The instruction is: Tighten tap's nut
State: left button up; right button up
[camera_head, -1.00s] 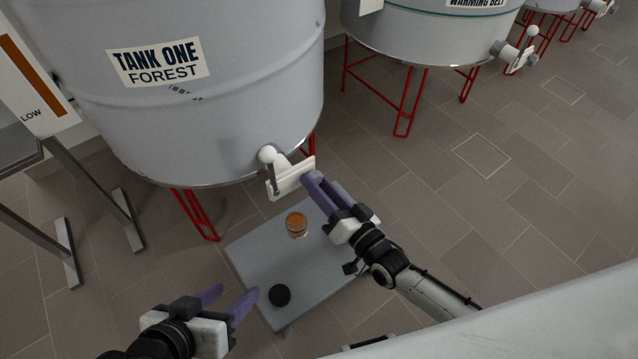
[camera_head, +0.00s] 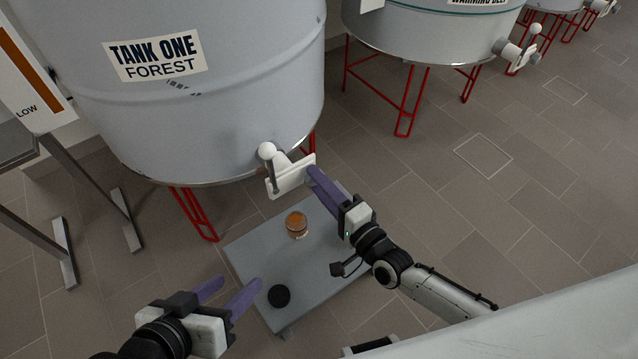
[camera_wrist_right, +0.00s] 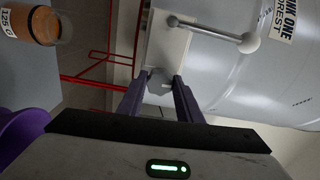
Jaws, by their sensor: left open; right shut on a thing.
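The tap (camera_head: 283,160) sticks out low on the side of Tank One, with a lever ending in a white ball (camera_head: 267,150) and a white plate (camera_head: 290,179). My right gripper (camera_head: 312,174) is at the tap's outer end, fingers stacked one behind the other. In the right wrist view its fingers (camera_wrist_right: 164,88) are shut on the pale grey nut (camera_wrist_right: 160,81), in front of the white plate (camera_wrist_right: 167,45). The nut is hidden by the fingers in the head view. My left gripper (camera_head: 238,287) is open and empty at lower left, beside the small table.
A grey table (camera_head: 255,262) stands below the tap, bearing a jar with orange contents (camera_head: 297,225) and a black round disc (camera_head: 279,296). Red tank legs (camera_head: 196,214) stand behind it. A sign stand (camera_head: 88,185) is at left. Floor at right is clear.

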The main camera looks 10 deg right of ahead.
pick_arm(q)
jog(key=shift+d+r, duration=0.1)
jog(key=shift+r, duration=0.05)
pick_arm(e)
jog(key=shift+m, duration=0.4)
pick_arm(q)
jog(key=shift+s, duration=0.1)
pick_arm(e)
jog(key=o, duration=1)
jog(key=shift+o, duration=0.2)
pick_arm(q)
jog(key=shift+s+a+f+g+y+p, duration=0.15)
jog(key=shift+a+f+y+p, duration=0.1)
jog(key=shift+a+f+p, duration=0.3)
jog(key=shift+s+a+f+g+y+p, duration=0.15)
jog(key=shift+a+f+y+p, duration=0.2)
jog(key=shift+p, duration=0.3)
pick_arm(e)
jog(key=v, duration=1)
jog(key=shift+s, duration=0.15)
